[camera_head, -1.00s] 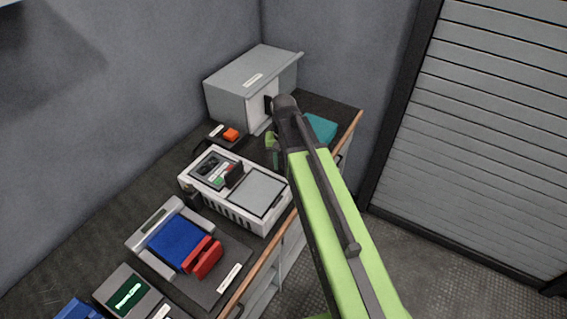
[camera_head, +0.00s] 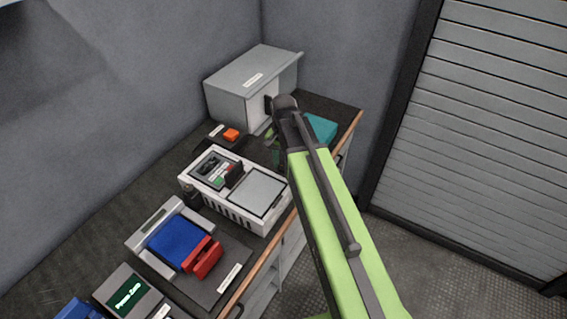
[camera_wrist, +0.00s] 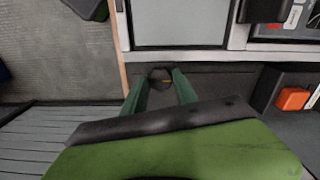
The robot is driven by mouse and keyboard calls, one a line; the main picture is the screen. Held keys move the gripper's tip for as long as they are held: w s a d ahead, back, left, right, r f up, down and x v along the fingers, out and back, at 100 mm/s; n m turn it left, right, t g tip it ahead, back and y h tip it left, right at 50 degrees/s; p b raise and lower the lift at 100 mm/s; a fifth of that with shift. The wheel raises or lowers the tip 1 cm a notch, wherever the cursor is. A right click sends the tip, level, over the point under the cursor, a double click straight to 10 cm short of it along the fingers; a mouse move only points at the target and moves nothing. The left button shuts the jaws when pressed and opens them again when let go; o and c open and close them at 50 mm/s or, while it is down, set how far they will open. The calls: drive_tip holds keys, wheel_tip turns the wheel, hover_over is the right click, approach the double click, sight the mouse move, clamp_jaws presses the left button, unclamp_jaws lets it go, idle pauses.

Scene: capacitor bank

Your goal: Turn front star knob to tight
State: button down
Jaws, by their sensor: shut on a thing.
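A small dark round knob (camera_wrist: 160,74) with a yellow mark shows in the wrist view, low beside the light grey instrument box. My gripper (camera_wrist: 161,82) has its two green fingers on either side of the knob and is shut on it. The wrist view does not show the knob's star shape or a tight label clearly. In the head view my arm hides the knob, and only part of my gripper (camera_head: 274,150) shows between the instrument box and the grey cabinet.
The light grey instrument box (camera_head: 215,203) stands in front of the grey cabinet (camera_head: 236,100). A teal block (camera_head: 321,128) lies right of my wrist. An orange button (camera_head: 231,134) is on the left. A blue unit with a red handle (camera_head: 206,262) stands nearer.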

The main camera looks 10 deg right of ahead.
sight(284, 167)
drive_tip(key=shift+s, duration=0.1)
drive_tip(key=c, duration=1)
unclamp_jaws()
drive_tip(key=shift+o, duration=0.2)
drive_tip(key=shift+r, duration=0.1)
wheel_tip(284, 167, up, 17)
drive_tip(key=p, duration=1.7)
drive_tip(key=shift+r, duration=0.1)
